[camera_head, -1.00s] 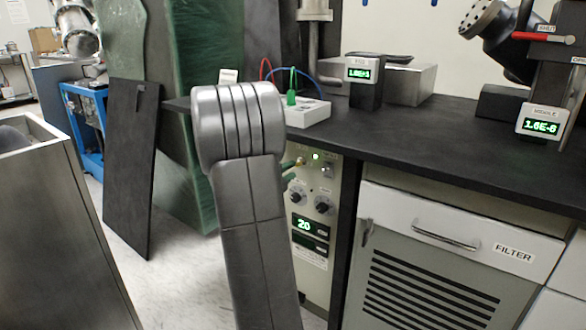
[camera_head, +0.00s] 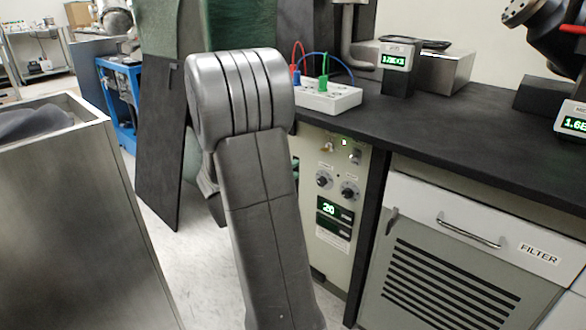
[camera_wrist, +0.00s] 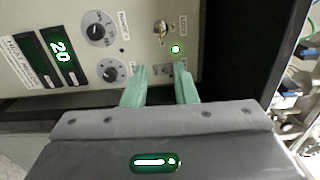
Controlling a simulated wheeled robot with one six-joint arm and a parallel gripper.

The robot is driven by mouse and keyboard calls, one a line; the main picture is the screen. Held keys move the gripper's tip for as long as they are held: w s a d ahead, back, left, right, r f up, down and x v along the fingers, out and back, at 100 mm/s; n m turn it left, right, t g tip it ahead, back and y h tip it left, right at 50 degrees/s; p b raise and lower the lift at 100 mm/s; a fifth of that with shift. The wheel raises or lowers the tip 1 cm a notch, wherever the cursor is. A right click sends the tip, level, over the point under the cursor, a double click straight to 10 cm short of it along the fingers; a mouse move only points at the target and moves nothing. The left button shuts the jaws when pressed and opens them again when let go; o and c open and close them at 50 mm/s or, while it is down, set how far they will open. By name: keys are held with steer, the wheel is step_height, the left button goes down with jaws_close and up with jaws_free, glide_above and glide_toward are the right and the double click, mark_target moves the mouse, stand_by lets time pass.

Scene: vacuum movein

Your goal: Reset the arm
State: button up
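My gripper (camera_wrist: 160,80) shows in the wrist view with its two green fingers apart and nothing held between them. The fingers point at a control panel (camera_wrist: 95,75), and a small switch (camera_wrist: 166,68) appears between their tips. I cannot tell whether they touch it. In the head view, my grey arm stands upright in front of the bench and hides the gripper. The same control panel (camera_head: 335,265) is right of the arm, with two knobs, a green "20" display (camera_head: 329,209), a gold toggle (camera_head: 327,147) and a lit green light (camera_head: 345,142).
A black bench top (camera_head: 440,135) holds a white box with plugged leads (camera_head: 330,97) and a gauge display (camera_head: 395,60). A drawer marked FILTER (camera_head: 480,225) is below. A metal bin (camera_head: 75,220) stands at the left, and a dark board (camera_head: 160,150) leans behind my arm.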

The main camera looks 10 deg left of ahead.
steer(key=b+x, duration=0.3)
steer(key=x, duration=1)
steer(key=shift+w+d, duration=0.25)
steer(key=shift+w, duration=0.1)
